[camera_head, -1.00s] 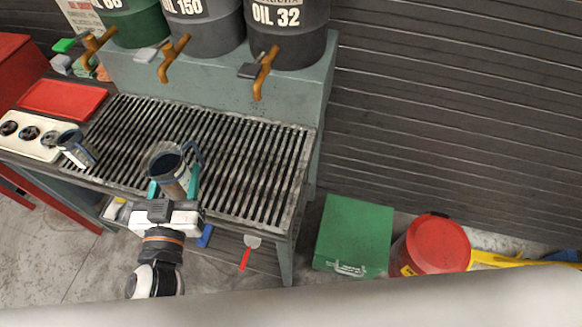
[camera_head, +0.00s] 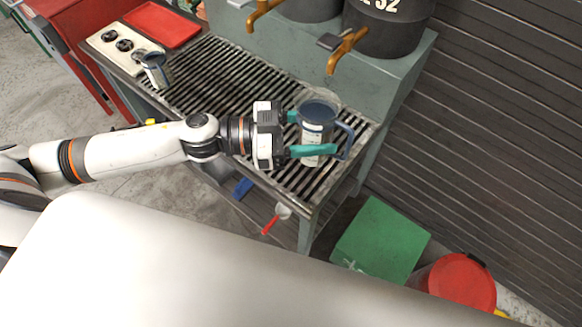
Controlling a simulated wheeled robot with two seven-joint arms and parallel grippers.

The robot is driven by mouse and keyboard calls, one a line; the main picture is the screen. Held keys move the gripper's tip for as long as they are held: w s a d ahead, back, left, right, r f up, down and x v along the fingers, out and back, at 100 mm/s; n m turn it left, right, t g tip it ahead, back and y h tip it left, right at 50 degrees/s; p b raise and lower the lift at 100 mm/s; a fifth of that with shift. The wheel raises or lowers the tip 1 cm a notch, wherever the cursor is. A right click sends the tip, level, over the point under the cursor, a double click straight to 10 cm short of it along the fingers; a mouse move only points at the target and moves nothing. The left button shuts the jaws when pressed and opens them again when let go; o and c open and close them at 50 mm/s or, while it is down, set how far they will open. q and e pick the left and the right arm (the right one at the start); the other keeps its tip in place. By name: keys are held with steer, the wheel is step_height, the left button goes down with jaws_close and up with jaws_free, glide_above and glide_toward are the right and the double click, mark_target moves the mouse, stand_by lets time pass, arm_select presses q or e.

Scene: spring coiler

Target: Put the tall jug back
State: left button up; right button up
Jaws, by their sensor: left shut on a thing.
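The tall jug (camera_head: 313,130) is a grey metal jug with a dark blue rim and handle and a pale label. It looks upright at the right end of the slatted grate. My left gripper (camera_head: 312,134) reaches in from the left, its teal fingers shut around the jug's sides. Whether the jug's base touches the grate is hard to tell. A smaller jug (camera_head: 156,72) of similar look stands at the grate's left end. My right gripper is not in view.
The slatted grate (camera_head: 215,70) is mostly bare between the jugs. Oil drums with orange taps (camera_head: 345,50) stand behind it. A white panel with black round parts (camera_head: 118,45) and a red tray (camera_head: 162,24) lie at left. A green box (camera_head: 380,240) and red-lidded bin (camera_head: 455,285) are on the floor.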

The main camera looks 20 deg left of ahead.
arm_select(q)
steer(key=shift+m+g+h, duration=0.3)
steer(key=shift+m+g, duration=0.3)
steer(key=shift+g, duration=0.1)
steer(key=shift+w+a+f+b, duration=0.15)
steer(key=shift+a+f, duration=0.55)
steer(key=shift+f, duration=1.05)
steer(key=shift+w+a+f+b, duration=0.15)
steer(key=shift+a+f, duration=0.6)
steer(key=shift+f, duration=0.95)
steer(key=shift+w+a+f+b, duration=0.15)
steer(key=shift+a+f, duration=0.55)
steer(key=shift+f, duration=1.05)
steer(key=shift+f, duration=0.15)
steer(key=o, duration=1.1)
steer(key=shift+o, duration=0.2)
